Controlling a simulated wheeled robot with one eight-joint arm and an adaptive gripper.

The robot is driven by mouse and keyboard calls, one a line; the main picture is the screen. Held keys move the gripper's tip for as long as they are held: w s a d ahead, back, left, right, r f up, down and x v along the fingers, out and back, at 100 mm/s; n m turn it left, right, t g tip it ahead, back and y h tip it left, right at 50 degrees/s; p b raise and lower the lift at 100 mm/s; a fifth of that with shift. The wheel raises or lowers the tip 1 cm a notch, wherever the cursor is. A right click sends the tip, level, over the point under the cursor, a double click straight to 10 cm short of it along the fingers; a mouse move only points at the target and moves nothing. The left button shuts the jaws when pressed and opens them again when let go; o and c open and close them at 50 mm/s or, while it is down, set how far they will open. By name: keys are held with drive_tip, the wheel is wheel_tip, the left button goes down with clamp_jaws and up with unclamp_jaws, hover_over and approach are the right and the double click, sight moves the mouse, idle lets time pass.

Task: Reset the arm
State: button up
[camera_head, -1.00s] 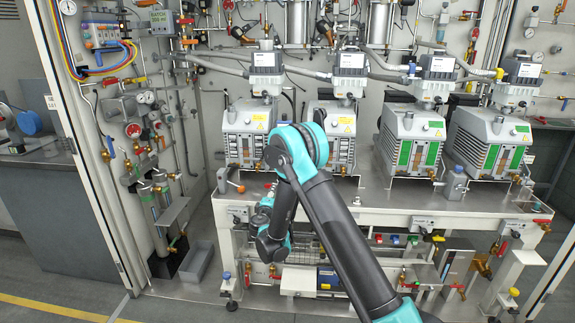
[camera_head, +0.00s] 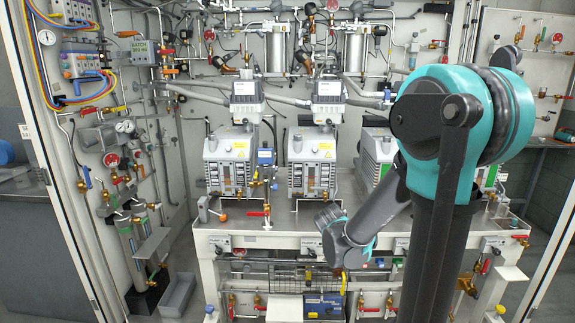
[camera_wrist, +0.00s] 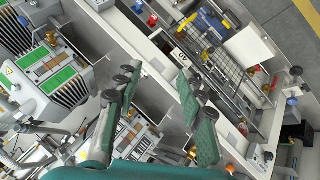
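My gripper (camera_wrist: 158,88) shows in the wrist view with its two teal fingers spread apart and nothing between them. The wrist view looks down past the fingers at the white bench frame and a wire basket (camera_wrist: 222,62). In the head view my arm's large teal elbow stands close at the right, and the forearm reaches down left to the front of the white bench (camera_head: 265,238). The fingers cannot be made out in the head view. Two vacuum pumps (camera_head: 229,162) (camera_head: 312,163) stand clear on the bench, and a third (camera_head: 374,152) is partly hidden by my arm.
A blue-yellow box (camera_head: 323,306) sits on the lower shelf. Gauges and pipes (camera_head: 122,135) cover the left panel, with a grey bin (camera_head: 178,296) on the floor below. The left floor is partly free.

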drive_tip(key=s+f+m+g+y, duration=0.1)
drive_tip(key=s+f+m+y, duration=0.1)
drive_tip(key=s, duration=0.8)
drive_tip(key=s+f+m+g+y, duration=0.2)
drive_tip(key=s, duration=0.9)
drive_tip(key=shift+s+f, duration=0.2)
drive_tip(key=shift+f, duration=0.1)
